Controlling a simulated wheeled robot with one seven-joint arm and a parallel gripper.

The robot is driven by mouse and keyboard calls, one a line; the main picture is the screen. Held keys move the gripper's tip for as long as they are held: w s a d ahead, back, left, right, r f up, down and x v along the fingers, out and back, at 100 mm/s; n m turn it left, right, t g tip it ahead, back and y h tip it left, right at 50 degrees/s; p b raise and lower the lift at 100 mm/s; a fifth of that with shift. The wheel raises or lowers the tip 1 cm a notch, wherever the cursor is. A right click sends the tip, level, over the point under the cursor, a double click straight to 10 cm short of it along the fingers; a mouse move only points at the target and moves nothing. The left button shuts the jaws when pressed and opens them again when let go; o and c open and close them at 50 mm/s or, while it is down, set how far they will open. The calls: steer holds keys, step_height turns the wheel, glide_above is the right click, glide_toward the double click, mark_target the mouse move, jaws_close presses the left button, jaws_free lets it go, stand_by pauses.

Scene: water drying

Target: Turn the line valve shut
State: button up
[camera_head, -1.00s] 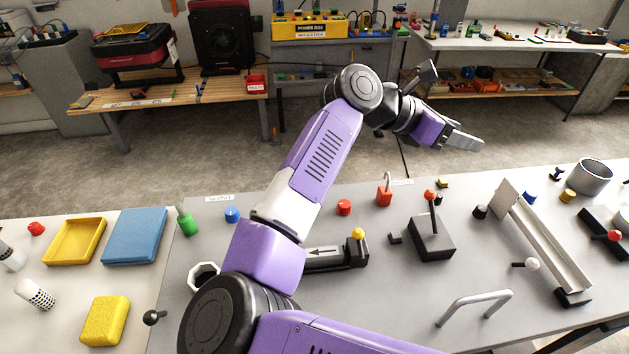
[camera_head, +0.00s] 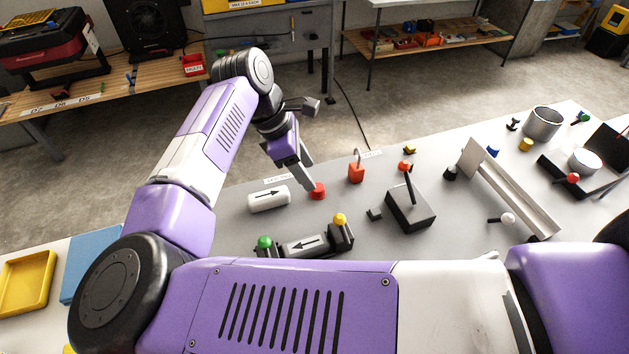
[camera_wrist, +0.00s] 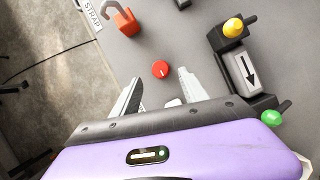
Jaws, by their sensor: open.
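A small round red knob (camera_head: 318,191) stands on the grey bench, beside the right end of a white pipe piece (camera_head: 268,198) marked with a black arrow. In the wrist view the red knob (camera_wrist: 160,68) shows a short white line on its top. My gripper (camera_head: 304,184) points down just behind and left of the knob in the head view. In the wrist view my gripper (camera_wrist: 159,84) is open and empty. The knob lies just beyond the gap between its fingertips; I cannot tell its height above the knob.
A black fixture with an arrow plate (camera_head: 306,244) and green and yellow knobs stands in front. A red padlock (camera_head: 356,173) and a black lever box (camera_head: 411,209) stand to the right. Bare bench separates them from the red knob.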

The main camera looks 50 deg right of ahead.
mark_target(318, 187)
steer(key=x, duration=0.5)
steer(key=shift+s+d+f+p, duration=0.15)
steer(key=shift+s+f+p, duration=0.05)
steer(key=shift+f+p, duration=0.2)
steer(key=shift+c, duration=0.4)
jaws_close()
